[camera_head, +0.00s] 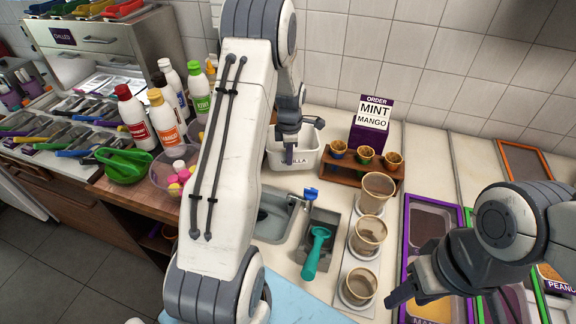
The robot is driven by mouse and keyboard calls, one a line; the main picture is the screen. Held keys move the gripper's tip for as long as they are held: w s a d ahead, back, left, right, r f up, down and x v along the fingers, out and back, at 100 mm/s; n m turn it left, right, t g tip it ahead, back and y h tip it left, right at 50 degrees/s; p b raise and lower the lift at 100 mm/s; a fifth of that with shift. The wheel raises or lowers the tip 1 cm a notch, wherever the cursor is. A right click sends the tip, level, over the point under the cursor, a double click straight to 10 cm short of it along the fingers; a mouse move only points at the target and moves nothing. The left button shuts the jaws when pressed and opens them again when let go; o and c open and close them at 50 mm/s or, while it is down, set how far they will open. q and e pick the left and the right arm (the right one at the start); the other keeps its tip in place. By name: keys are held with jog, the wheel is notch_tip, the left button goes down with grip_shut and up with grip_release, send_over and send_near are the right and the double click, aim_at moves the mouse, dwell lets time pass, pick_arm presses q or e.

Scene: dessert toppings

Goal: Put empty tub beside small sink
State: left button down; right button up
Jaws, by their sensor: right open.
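A white tub (306,164) with a label ending in "ILLA" stands at the back of the counter, against the wall. Its inside is mostly hidden by my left gripper. My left gripper (289,153) points down at the tub, its fingers over the middle of it; I cannot tell whether they touch it or how far they are apart. The small sink (271,222) is in front of the tub, partly hidden behind my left arm. My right gripper (408,285) is open and empty at the lower right, over the purple-edged topping tray (405,262).
Right of the sink are a grey holder with a teal scoop (317,252) and a row of cups (369,234). A wooden cone rack (345,170) and an order sign (371,125) stand right of the tub. Sauce bottles (164,118) and a clear bowl (164,182) are at left.

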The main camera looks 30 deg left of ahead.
pick_arm(q)
notch_tip(320, 180, down, 4)
jog(key=shift+f+p, duration=0.1)
jog(key=shift+p, duration=0.4)
jog(key=shift+f, duration=0.2)
jog(key=shift+f, duration=0.25)
jog(key=c, duration=1.1)
grip_release()
jog(key=shift+o, duration=0.2)
jog(key=shift+r, duration=0.1)
